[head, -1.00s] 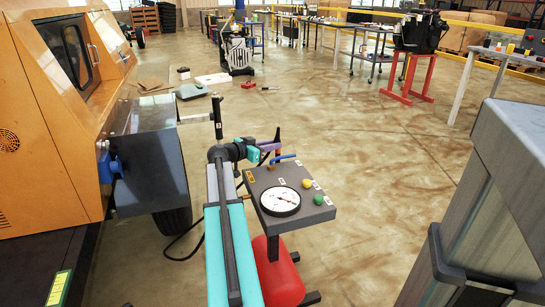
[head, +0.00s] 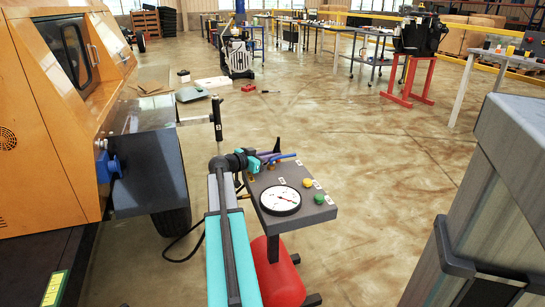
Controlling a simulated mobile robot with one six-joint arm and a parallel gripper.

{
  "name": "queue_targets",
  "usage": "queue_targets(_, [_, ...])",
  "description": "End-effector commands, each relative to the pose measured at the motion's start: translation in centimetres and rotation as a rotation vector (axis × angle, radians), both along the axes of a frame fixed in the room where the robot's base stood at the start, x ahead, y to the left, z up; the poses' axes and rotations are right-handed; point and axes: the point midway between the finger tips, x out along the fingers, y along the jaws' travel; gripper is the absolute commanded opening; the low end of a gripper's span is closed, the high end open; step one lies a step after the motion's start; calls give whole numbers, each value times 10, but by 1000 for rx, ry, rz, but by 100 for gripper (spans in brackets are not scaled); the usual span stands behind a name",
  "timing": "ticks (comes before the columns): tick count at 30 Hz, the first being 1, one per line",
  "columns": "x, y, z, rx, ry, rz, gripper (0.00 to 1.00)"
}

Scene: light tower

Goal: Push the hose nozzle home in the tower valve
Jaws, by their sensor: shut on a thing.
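My gripper (head: 257,163) is at the end of my teal and dark grey arm, at the far left corner of a grey panel box (head: 312,213). I cannot tell whether the held piece touches the panel or is seated in anything. The tower valve cannot be clearly made out; a blue fitting (head: 106,166) is on the orange machine at left.
The panel has a round gauge (head: 281,200), a yellow knob (head: 308,183) and a green knob (head: 318,199), with a red tank (head: 275,273) below. The orange machine (head: 40,130) and its dark fender (head: 150,165) stand left.

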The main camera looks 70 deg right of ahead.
Motion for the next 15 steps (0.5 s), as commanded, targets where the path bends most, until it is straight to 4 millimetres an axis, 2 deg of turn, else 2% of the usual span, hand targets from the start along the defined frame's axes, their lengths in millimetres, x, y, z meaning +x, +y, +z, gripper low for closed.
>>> queue_targets(2, [0,0,-2,0,0,0,0])
queue_targets(3, [0,0,-2,0,0,0,19])
queue_targets(6, [0,0,-1,0,0,-1,34])
queue_targets(15, [-2,1,-2,1,0,-5,34])
